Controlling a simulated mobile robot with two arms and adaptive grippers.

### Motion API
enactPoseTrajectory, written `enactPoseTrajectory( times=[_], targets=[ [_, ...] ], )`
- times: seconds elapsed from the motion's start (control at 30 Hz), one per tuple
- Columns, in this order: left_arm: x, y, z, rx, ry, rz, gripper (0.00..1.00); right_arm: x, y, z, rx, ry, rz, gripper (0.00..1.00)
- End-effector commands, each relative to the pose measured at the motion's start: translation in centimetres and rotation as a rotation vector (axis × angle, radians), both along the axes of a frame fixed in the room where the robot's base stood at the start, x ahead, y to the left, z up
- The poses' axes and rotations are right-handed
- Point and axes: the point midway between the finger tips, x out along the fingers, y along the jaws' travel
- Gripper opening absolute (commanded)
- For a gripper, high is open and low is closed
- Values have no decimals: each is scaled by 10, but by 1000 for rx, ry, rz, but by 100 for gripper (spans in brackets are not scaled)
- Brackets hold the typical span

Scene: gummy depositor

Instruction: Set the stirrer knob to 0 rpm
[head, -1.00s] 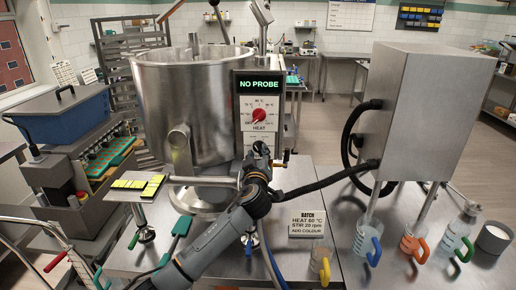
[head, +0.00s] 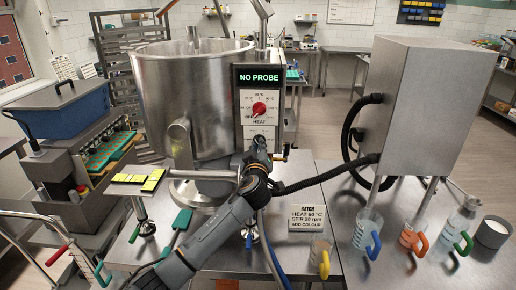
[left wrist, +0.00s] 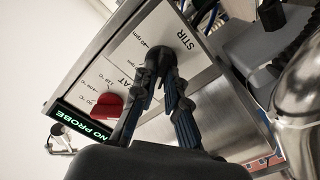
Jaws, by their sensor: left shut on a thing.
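The stirrer knob (left wrist: 161,60) is black and sits on the white STIR dial (left wrist: 153,36) of the kettle's control panel. My left gripper (left wrist: 166,78) is shut on this knob, with its ribbed fingers on either side. The knob's pointer and some dial marks are hidden, so I cannot read its setting. In the head view my left gripper (head: 258,148) reaches the lower part of the panel (head: 259,95) and hides the STIR dial. My right gripper is not in view.
The red HEAT knob (head: 259,108) is just above on the panel, under a NO PROBE display (head: 259,77). The steel kettle (head: 190,100) stands left. A BATCH card (head: 307,217) and several handled jugs stand on the table to the right.

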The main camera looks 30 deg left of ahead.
Motion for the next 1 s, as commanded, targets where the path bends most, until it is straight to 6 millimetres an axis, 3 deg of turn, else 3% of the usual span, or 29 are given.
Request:
enactPoseTrajectory(
  times=[0.6, 1.0],
  targets=[
    [0, 0, -10, -393, -239, -1, 0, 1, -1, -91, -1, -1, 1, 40],
    [0, 0, -7, -691, -418, 0, 0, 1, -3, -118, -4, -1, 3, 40]
  ],
)
